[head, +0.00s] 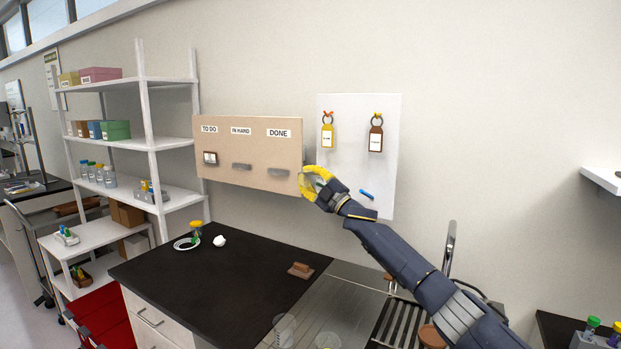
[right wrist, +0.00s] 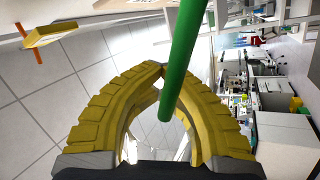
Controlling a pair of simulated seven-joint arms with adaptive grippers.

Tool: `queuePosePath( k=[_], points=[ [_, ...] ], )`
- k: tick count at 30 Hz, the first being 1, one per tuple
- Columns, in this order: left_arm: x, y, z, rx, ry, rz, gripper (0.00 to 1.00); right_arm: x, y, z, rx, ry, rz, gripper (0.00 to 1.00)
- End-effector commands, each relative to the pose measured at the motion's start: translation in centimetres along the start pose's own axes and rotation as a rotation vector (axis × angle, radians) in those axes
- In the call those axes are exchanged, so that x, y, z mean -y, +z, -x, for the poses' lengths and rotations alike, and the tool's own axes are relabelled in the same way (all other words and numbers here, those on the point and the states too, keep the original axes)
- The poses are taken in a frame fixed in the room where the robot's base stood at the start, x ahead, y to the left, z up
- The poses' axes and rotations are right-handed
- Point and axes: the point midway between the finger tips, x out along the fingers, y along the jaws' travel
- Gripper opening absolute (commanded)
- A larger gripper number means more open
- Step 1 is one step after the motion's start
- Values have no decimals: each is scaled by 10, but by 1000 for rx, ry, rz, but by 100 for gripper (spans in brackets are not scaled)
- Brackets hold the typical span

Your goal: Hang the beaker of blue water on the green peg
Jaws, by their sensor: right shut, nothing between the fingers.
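My right gripper (head: 311,181) has yellow ribbed fingers and is at the lower left edge of the white peg panel (head: 353,110). In the right wrist view its fingers (right wrist: 158,72) curve together, shut and empty. The green peg (right wrist: 185,55) crosses in front of the right finger there, its free end over the gap between the fingers. In the head view I cannot make the green peg out apart from the gripper. No beaker of blue water can be identified. Two clear vessels, one upper (head: 284,330) and one lower (head: 327,341), stand at the bottom edge. My left gripper is out of view.
A blue peg (head: 366,193) sticks out right of the gripper. A yellow tag (head: 327,138) and a brown tag (head: 375,139) hang above. A tan board (head: 248,150) is at the left.

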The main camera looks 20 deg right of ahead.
Motion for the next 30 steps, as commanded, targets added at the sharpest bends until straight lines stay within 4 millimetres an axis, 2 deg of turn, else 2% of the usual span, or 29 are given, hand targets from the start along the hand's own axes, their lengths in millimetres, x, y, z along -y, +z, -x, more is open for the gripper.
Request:
queuePosePath(
  k=[6, 12, 18, 30],
  points=[
    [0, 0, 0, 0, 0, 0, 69, -1, -34, 2, -3, 0, -1, 0],
    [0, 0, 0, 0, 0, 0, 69, -1, -51, 4, -1, 1, -2, 0],
    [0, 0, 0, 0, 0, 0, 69, -1, -55, 5, 0, 1, -2, 0],
    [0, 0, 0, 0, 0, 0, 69, -1, -51, 5, 1, 2, -2, 0]
  ],
)
